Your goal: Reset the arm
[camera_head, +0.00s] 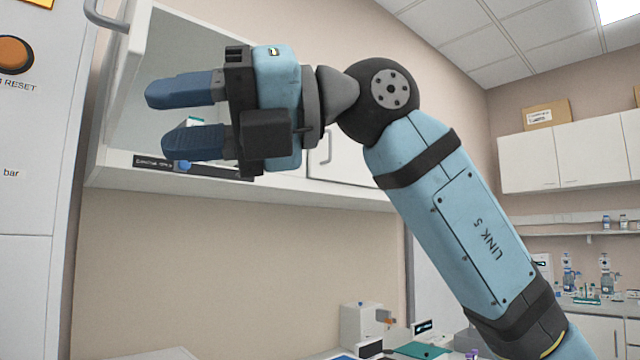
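My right gripper (186,116) is raised in the camera_head view, with its arm coming in from the lower right. Its two blue fingers point left and stand apart with a gap between them. Nothing is held between them. The gripper shows in front of a wall cabinet (240,190) with an open front; I cannot tell how far apart they are. My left gripper is not in view.
A tall grey panel with an orange button (15,55) stands at the left edge, close to a grey door handle (108,18). Below are a bench with a white device (362,326) and a teal mat (421,350). White cabinets (560,155) hang at the right. The wall under the cabinet is bare.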

